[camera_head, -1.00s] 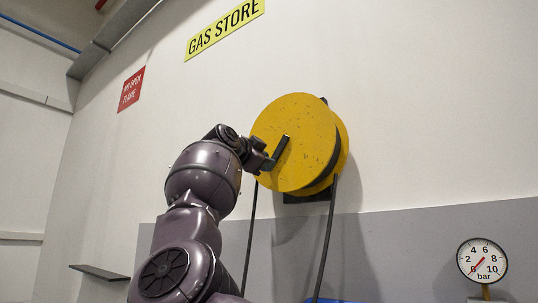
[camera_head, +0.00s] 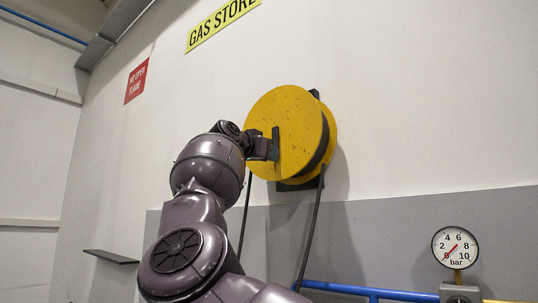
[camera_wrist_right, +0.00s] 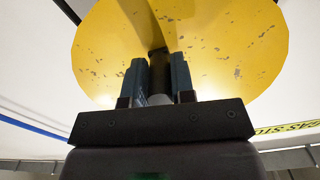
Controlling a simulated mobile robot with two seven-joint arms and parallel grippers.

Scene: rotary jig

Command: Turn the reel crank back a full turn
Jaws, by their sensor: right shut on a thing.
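The yellow reel (camera_head: 292,118) is mounted on the wall in the head view, with a round, scuffed front face. My right gripper (camera_head: 277,146) is at the lower left part of that face, its dark bar now near upright. In the right wrist view the gripper (camera_wrist_right: 159,78) is shut on the dark crank handle (camera_wrist_right: 158,66), one finger on each side of it. A yellow crank arm (camera_wrist_right: 164,22) runs up from the handle across the reel face. In the head view the handle is hidden by the gripper. My left gripper is not in view.
Dark hoses (camera_head: 311,232) hang below the reel. A pressure gauge (camera_head: 455,247) stands at the lower right near blue pipes (camera_head: 345,290). A small shelf (camera_head: 110,257) juts from the wall at left.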

